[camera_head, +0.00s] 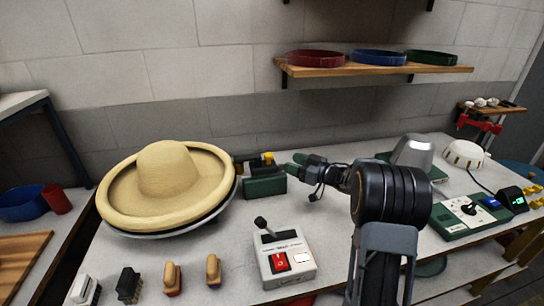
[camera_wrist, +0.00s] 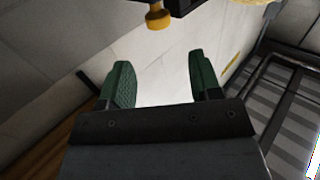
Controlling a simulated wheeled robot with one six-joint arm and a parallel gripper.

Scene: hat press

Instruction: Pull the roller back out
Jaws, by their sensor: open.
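The roller unit shows as a dark green block (camera_head: 264,186) with a yellow knob (camera_head: 269,158) on top, at the right edge of the hat brim. In the wrist view the yellow knob (camera_wrist: 158,18) hangs from a dark part at the top. My gripper (camera_head: 297,160) is just right of the unit. In the wrist view its green fingers (camera_wrist: 158,72) are spread with nothing between them, apart from the knob. A tan wide-brimmed hat (camera_head: 168,170) lies on a round grey plate. The roller's contact with the brim is hidden.
A control box (camera_head: 284,258) with a lever and red switch stands in front. Several brushes (camera_head: 172,278) line the front left. A metal dome (camera_head: 413,151) and a green control panel (camera_head: 472,214) are to the right. A shelf (camera_head: 380,70) holds coloured bands above.

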